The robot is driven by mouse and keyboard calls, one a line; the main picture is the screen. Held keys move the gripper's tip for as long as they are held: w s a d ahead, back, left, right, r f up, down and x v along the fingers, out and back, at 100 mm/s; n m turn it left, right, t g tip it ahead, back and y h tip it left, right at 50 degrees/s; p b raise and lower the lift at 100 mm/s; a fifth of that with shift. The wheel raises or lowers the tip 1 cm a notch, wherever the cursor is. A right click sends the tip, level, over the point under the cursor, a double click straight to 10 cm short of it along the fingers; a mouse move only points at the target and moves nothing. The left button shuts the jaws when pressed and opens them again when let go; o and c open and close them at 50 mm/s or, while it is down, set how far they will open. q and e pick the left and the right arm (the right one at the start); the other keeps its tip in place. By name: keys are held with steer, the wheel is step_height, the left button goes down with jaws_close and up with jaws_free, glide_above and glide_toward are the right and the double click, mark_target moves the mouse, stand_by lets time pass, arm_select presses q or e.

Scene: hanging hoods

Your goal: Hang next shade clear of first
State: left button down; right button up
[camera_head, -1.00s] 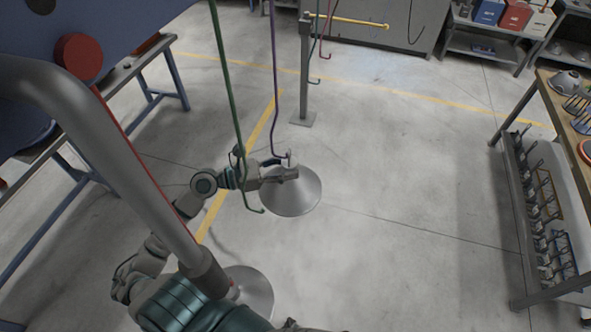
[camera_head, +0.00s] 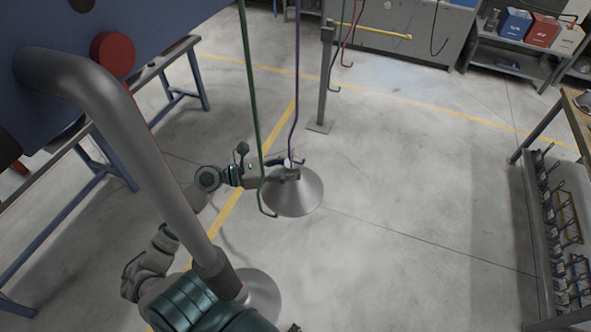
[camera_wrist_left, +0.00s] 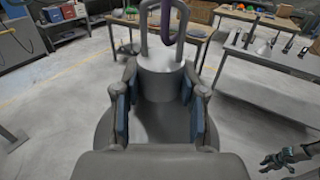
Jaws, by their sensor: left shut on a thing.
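A silver cone shade (camera_head: 297,196) is upright in my left gripper (camera_head: 289,174), which is shut on its neck. In the left wrist view the gripper's fingers (camera_wrist_left: 160,100) flank the pale neck (camera_wrist_left: 160,82), below a grey loop. The purple hook (camera_head: 293,125) hangs at the loop; its lower end shows inside the loop outline (camera_wrist_left: 167,20), but I cannot tell if it bears the shade. A second silver shade (camera_head: 262,296) is low in the head view, partly hidden by my arm. My right gripper (camera_wrist_left: 285,158) appears open and empty in the wrist view.
A green hook (camera_head: 252,100) hangs close in front of my left gripper. A thick grey pipe (camera_head: 150,150) crosses the left side. A grey post (camera_head: 323,85) with a yellow bar stands behind. A rack (camera_head: 560,230) is at right; the middle floor is clear.

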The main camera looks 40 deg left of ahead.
arm_select(q)
steer(key=shift+a, duration=0.15)
steer(key=shift+d, duration=0.2)
steer(key=shift+d+r, duration=0.2)
steer(key=shift+d, duration=0.55)
steer(key=shift+s+d+r, duration=0.1)
steer(key=shift+d, duration=0.2)
steer(key=shift+a+p, duration=0.3)
steer(key=shift+a, duration=0.25)
steer(key=shift+d, duration=0.75)
steer(key=shift+a, duration=0.8)
steer(key=shift+a+f, duration=0.1)
steer(key=shift+f, duration=0.1)
arm_select(e)
steer(key=shift+r, duration=0.25)
